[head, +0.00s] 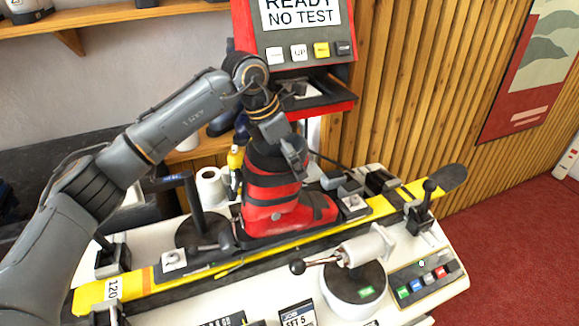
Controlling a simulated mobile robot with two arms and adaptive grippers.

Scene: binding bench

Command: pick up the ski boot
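The ski boot (272,195) is red with black straps and a dark cuff. It stands upright on the yellow ski (160,291) near the middle of the bench, toe pointing right. My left arm reaches in from the left, and its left gripper (289,152) points down at the top of the boot. One finger lies in front of the cuff's upper right side. The other finger is not clearly visible, so I cannot tell whether the gripper is closed on the cuff. My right gripper is not in view.
A red test machine (294,107) with a screen stands behind the boot. A lever post (195,205) is left of it. A clamp with a white cylinder (364,250) and a button panel (427,279) stand in front and to the right. White rolls (211,186) sit behind.

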